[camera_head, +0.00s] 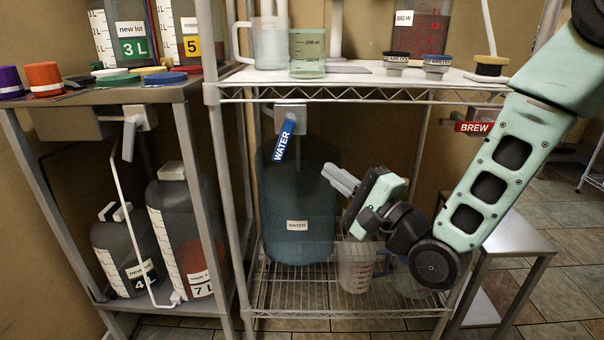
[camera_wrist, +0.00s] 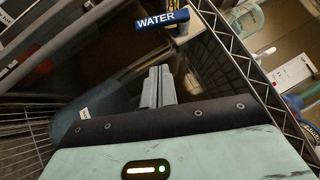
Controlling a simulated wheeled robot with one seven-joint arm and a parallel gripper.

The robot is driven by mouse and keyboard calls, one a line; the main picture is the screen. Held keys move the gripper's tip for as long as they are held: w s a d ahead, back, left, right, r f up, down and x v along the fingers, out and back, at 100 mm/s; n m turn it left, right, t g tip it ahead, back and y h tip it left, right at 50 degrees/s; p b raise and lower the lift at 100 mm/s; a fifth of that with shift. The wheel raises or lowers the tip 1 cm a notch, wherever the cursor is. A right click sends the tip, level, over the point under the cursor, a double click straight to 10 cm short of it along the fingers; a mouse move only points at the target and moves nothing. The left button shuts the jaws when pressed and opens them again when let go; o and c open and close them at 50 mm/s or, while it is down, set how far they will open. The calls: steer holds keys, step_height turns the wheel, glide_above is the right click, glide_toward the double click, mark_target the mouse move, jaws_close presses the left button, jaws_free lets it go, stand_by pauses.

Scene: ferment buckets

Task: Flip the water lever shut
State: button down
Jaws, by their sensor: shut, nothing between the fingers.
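The water lever (camera_head: 284,140) is a blue handle marked WATER, hanging tilted down from a pale valve block (camera_head: 291,115) under the shelf edge. In the wrist view the lever (camera_wrist: 162,19) is at the top, beyond my fingertips. My gripper (camera_head: 330,172) is shut and empty, below and to the right of the lever and apart from it. The gripper (camera_wrist: 158,72) also shows in the wrist view, its fingers together. A large blue-grey water bucket (camera_head: 298,195) stands behind the lever on the lower wire shelf.
A measuring jug (camera_head: 356,265) stands below my gripper on the lower rack. The wire shelf edge (camera_head: 350,95) runs above, with cups and airlocks on top. A red BREW lever (camera_head: 474,127) is at the right, beside my arm. A rack post (camera_head: 222,180) stands to the left.

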mark_target(284, 139)
steer(key=w+a+r+b, duration=0.1)
steer(key=w+a+r, duration=0.1)
steer(key=a, duration=0.4)
steer(key=shift+w+r, duration=0.15)
steer(key=shift+w, duration=0.25)
